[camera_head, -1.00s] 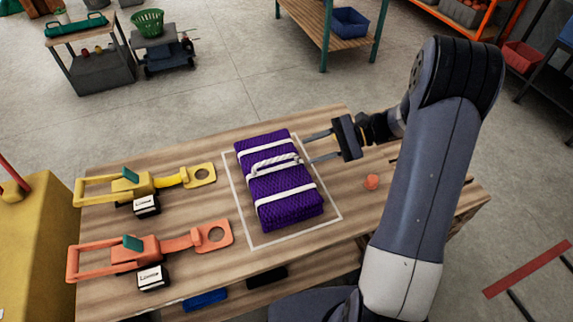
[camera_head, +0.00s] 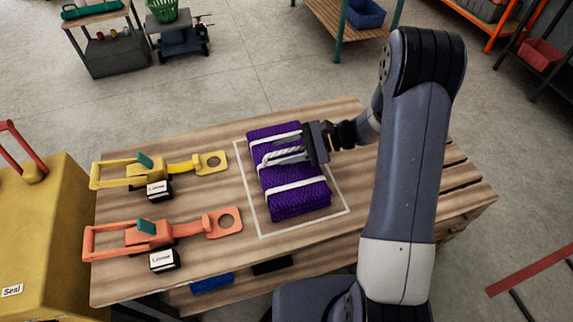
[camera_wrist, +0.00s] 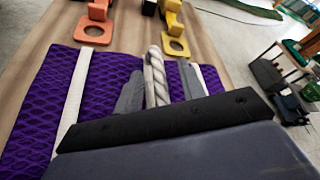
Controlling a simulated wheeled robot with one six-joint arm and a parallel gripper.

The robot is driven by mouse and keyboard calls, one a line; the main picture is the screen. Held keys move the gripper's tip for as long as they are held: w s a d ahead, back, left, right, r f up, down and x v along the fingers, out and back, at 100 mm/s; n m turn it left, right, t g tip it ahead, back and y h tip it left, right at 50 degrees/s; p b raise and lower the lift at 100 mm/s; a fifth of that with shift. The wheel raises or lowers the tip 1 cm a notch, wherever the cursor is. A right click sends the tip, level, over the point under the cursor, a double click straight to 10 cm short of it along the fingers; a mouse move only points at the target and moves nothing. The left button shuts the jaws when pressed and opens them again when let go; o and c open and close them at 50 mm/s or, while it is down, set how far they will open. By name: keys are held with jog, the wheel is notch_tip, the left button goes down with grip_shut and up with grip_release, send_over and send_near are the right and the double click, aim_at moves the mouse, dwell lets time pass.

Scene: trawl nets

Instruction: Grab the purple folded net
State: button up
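The purple folded net (camera_head: 300,202) lies on the wooden table inside a white outlined rectangle. Two white straps cross it, and a white rope handle (camera_head: 284,157) stands on its top. In the wrist view the net (camera_wrist: 108,78) fills the lower part and the handle (camera_wrist: 154,72) rises in the middle. My gripper (camera_head: 289,149) reaches over the net from the right. In the wrist view my gripper's fingers (camera_wrist: 160,90) stand on both sides of the handle, with a small gap visible at least on the right. They look open around it. The lower finger parts are hidden.
A yellow tool (camera_head: 165,175) and an orange tool (camera_head: 160,233) with ring ends lie left of the net. A yellow case (camera_head: 50,235) stands beside the table's left end. The table right of the net is partly hidden by my arm.

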jog(key=shift+c, duration=0.4)
grip_shut()
dwell(0.9)
